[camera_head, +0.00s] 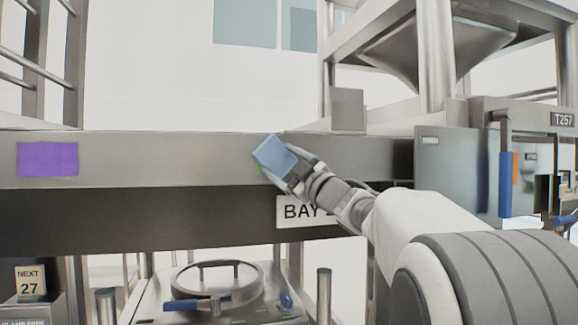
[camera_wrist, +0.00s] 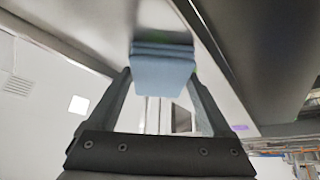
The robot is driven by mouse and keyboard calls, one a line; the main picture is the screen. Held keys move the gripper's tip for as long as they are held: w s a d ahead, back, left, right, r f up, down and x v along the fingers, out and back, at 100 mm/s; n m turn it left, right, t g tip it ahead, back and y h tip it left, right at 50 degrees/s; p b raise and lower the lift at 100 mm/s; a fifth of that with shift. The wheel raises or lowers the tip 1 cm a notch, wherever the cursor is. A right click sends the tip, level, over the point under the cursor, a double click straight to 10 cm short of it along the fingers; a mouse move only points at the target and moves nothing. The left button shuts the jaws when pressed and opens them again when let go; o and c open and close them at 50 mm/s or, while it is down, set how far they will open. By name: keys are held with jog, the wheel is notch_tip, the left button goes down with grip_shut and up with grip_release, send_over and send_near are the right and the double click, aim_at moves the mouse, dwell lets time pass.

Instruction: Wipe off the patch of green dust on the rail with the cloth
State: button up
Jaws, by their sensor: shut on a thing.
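My gripper (camera_head: 292,174) is shut on a folded blue cloth (camera_head: 274,156). The cloth is at the front face of the grey metal rail (camera_head: 200,155), near its middle; whether it presses on the metal I cannot tell. A small bit of green dust (camera_head: 260,169) shows at the cloth's lower left edge; the rest of the patch seems hidden behind the cloth and fingers. In the wrist view the cloth (camera_wrist: 163,72) sits between my two fingers, with a trace of green beside its right edge.
A purple patch (camera_head: 48,159) is on the rail's left part. A sign reading BAY (camera_head: 297,211) hangs below the rail, partly behind my arm. A grey cabinet (camera_head: 455,170) with a blue handle (camera_head: 506,184) stands at the right. A round hatch (camera_head: 216,280) is below.

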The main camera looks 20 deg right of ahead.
aim_at(261, 161)
jog(key=shift+a+b, duration=0.7)
jog(key=shift+a, duration=1.4)
jog(key=shift+s+b, duration=0.9)
jog(key=shift+s, duration=2.1)
jog(key=shift+s, duration=0.1)
jog(key=s, duration=0.2)
jog(key=shift+s+b, duration=0.3)
jog(key=shift+s, duration=0.1)
jog(key=shift+w, duration=0.1)
